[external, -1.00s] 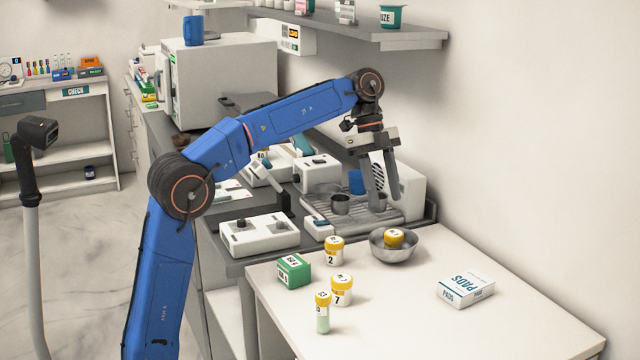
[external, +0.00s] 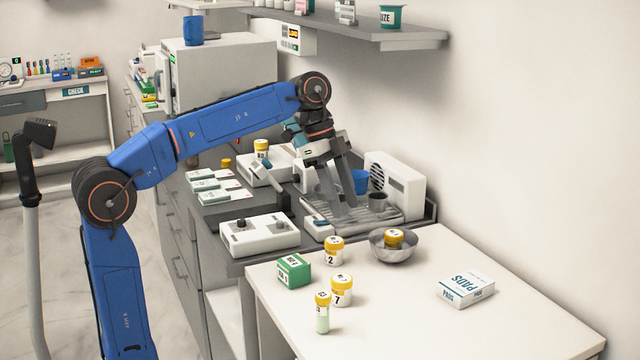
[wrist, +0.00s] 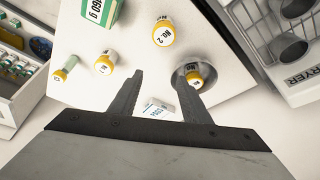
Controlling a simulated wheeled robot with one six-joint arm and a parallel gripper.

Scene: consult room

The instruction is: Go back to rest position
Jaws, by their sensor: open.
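My gripper (external: 338,203) hangs over the counter by the slotted metal tray (external: 375,216), fingers pointing down, apart and with nothing between them. It also shows in the wrist view (wrist: 165,90), open over the white table. My blue arm reaches in from the left and hides part of the counter behind it.
On the white table (external: 540,320) stand yellow-capped jars (external: 334,251), a green box (external: 293,270), a pads box (external: 466,290) and a metal bowl (external: 394,246) with a jar in it. A blue cup (external: 360,181) and white devices (external: 259,235) stand close to my gripper. A shelf (external: 400,40) overhangs behind.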

